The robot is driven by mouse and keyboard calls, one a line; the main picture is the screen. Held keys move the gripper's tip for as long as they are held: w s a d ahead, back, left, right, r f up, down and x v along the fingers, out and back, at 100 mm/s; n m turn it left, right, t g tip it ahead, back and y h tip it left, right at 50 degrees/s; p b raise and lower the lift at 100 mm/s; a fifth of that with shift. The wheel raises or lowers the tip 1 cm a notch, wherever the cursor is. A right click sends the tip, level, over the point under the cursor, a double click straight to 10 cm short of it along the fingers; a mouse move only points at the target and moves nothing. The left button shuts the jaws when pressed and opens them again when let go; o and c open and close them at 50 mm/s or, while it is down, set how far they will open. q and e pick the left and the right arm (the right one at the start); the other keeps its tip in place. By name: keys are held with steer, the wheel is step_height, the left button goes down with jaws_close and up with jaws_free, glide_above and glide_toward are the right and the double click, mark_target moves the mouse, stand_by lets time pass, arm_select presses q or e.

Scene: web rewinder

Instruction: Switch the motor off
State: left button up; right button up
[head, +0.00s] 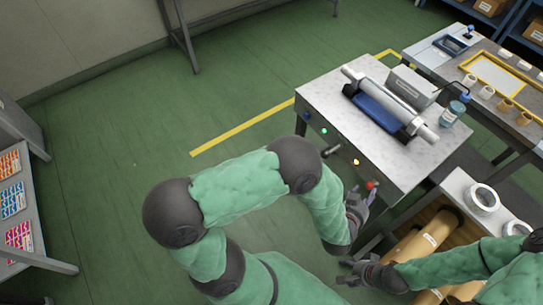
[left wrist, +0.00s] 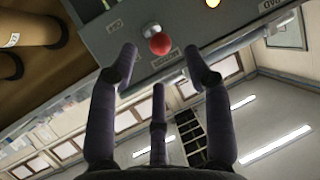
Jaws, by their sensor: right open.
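The rewinder's front panel carries a small switch with a red ball knob (head: 371,184) at its right end. In the left wrist view the knob (left wrist: 160,43) stands out from the grey panel (left wrist: 110,40), with small upside-down labels beside it that I cannot read surely. My left gripper (head: 361,200) is just in front of and below the knob. Its fingers are spread, with the knob showing between their tips; I see no contact. My right gripper (head: 350,272) is open and empty, lower down near the cardboard rolls.
The metal roller (head: 390,100) is on the tabletop. Cardboard rolls (head: 425,240) lie on a shelf at lower right. Green floor at left is free.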

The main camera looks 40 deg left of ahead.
arm_select(q)
steer(key=s+a+f+n+g+h+p, duration=0.1)
steer(key=s+a+f+g+h+p, duration=0.1)
steer(key=s+a+f+g, duration=0.3)
steer(key=s+a+f+n+g+h+p, duration=0.1)
steer(key=s+a+f+n+g+p, duration=0.1)
steer(key=s+g, duration=0.5)
steer(key=shift+s+a+f+g+h+p, duration=0.55)
steer(key=shift+s+a+f, duration=0.9)
steer(key=shift+s, duration=1.7)
steer(key=shift+s, duration=0.1)
